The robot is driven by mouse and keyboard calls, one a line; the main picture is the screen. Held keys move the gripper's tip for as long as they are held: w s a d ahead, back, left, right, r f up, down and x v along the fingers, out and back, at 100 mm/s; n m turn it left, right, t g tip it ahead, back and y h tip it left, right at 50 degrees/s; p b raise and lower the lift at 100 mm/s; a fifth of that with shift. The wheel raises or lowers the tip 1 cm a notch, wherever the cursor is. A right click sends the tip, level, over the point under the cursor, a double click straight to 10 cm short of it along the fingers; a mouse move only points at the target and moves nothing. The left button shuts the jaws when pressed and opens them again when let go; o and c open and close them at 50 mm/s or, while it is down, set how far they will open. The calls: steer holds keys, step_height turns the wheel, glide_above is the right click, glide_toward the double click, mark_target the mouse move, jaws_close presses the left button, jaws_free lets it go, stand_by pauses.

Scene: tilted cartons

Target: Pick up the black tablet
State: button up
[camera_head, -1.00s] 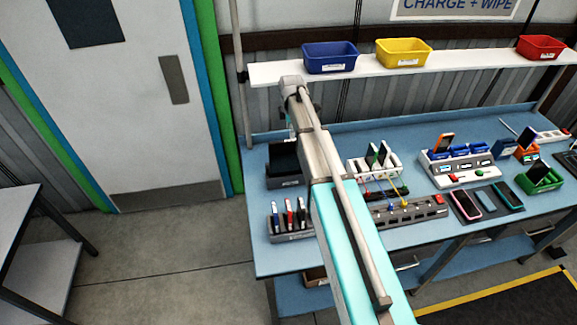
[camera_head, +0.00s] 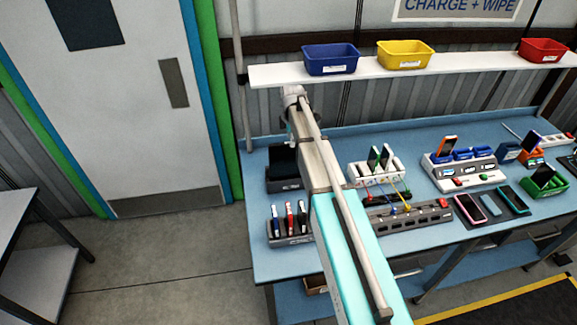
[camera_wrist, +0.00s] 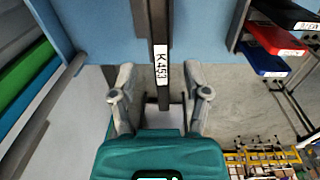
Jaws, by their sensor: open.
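The black tablet (camera_head: 283,158) stands in a dark holder (camera_head: 285,184) at the left end of the blue bench. In the wrist view the tablet (camera_wrist: 160,28) is seen edge-on as a narrow dark bar with a white label reading K-453. My gripper (camera_wrist: 158,84) is open, with one finger on each side of this bar and a visible gap on both sides. In the head view my arm hides part of the gripper, above and close to the tablet.
A rack of black, red and blue devices (camera_head: 290,222) stands just in front of the holder. A white rack with phones (camera_head: 374,172) and a grey charging strip (camera_head: 410,216) lie to the right. A shelf (camera_head: 375,67) with bins runs above the bench.

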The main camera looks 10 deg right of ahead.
steer(key=shift+f, duration=0.15)
steer(key=b, duration=0.5)
glide_above(290, 164)
steer(key=shift+w+d+f, duration=0.1)
steer(key=shift+f, duration=1.15)
steer(key=shift+w+d+f, duration=0.1)
steer(key=shift+f, duration=1.1)
jaws_close()
